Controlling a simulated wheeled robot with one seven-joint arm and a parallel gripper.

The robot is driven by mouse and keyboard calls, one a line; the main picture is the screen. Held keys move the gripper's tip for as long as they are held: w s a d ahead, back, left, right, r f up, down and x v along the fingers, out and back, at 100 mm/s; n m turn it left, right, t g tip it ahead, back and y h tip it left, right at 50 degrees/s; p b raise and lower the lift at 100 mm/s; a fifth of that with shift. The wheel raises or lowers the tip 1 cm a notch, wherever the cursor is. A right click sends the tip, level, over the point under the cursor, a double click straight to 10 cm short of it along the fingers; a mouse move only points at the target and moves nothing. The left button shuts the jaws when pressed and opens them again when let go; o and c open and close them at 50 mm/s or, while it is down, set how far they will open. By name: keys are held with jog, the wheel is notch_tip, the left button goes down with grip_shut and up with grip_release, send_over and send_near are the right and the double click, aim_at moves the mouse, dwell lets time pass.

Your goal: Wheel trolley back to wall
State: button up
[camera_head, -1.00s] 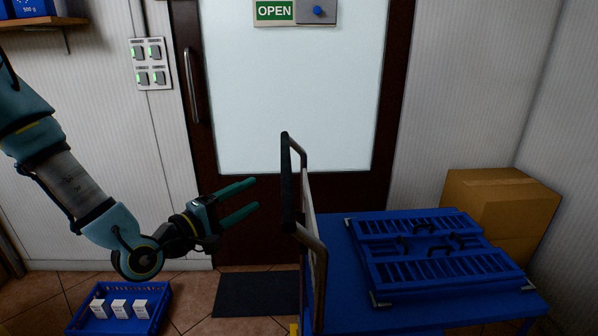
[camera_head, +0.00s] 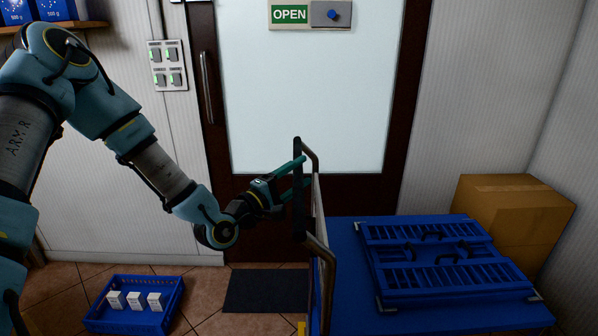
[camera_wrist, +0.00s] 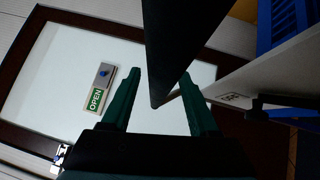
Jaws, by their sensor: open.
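The trolley has a blue flat deck (camera_head: 345,262) and an upright push handle with a black grip (camera_head: 298,190) on its left end. A folded blue crate (camera_head: 440,262) lies on the deck. My gripper (camera_head: 302,172) is open at the black grip in the head view, with its green fingers at the height of the grip's upper part. In the wrist view the dark bar (camera_wrist: 180,50) runs between the two open fingers (camera_wrist: 160,102). I cannot tell whether either finger touches it. The trolley's wheels are hidden.
A glazed door (camera_head: 300,100) with an OPEN sign (camera_head: 289,14) stands behind. A cardboard box (camera_head: 515,215) sits by the right wall. A blue crate with small white boxes (camera_head: 125,320) is on the floor at left, beside a dark mat (camera_head: 265,291).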

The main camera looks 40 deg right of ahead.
grip_shut()
dwell(0.5)
dwell(1.0)
